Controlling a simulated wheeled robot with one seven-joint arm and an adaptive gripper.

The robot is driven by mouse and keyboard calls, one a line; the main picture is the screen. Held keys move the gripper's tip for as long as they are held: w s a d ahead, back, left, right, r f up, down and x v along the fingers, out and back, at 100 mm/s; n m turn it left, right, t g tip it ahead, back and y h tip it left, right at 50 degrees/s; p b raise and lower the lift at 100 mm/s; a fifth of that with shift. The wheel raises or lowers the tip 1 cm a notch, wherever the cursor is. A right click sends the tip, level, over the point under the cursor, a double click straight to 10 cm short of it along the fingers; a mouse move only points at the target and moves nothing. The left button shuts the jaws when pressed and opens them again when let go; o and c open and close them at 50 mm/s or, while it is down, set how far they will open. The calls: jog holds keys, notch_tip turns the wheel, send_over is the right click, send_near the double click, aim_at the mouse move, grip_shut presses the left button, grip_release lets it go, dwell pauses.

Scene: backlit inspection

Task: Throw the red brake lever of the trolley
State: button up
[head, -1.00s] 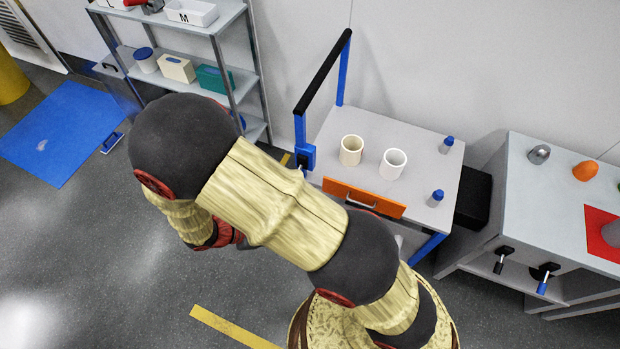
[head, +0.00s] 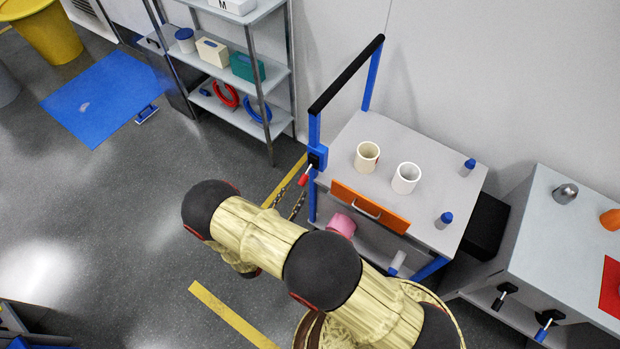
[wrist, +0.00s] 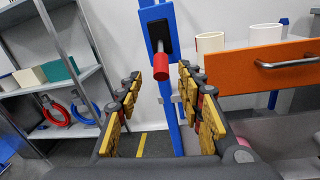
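The trolley (head: 345,160) has a grey top, blue posts and a black push bar. Its red brake lever (head: 304,177) hangs from a blue and black block on the left post. In the wrist view the red lever grip (wrist: 167,75) sticks out toward the camera, just above and between my finger tips. My gripper (wrist: 158,88) is open, with its two yellow-padded fingers apart and nothing between them. The lever appears beyond the fingertips, and I see no contact. In the head view my gripper is mostly hidden behind my arm.
The trolley carries a cream mug (head: 367,156), a white mug (head: 406,178) and small blue-capped bottles. An orange drawer front (head: 369,207) faces me. A shelf rack (head: 240,95) stands to the left and a grey cabinet (head: 560,240) to the right.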

aim_at(304, 179)
jog(key=shift+b+x, duration=0.65)
jog(key=shift+x, duration=3.2)
jog(key=c, duration=0.3)
grip_shut()
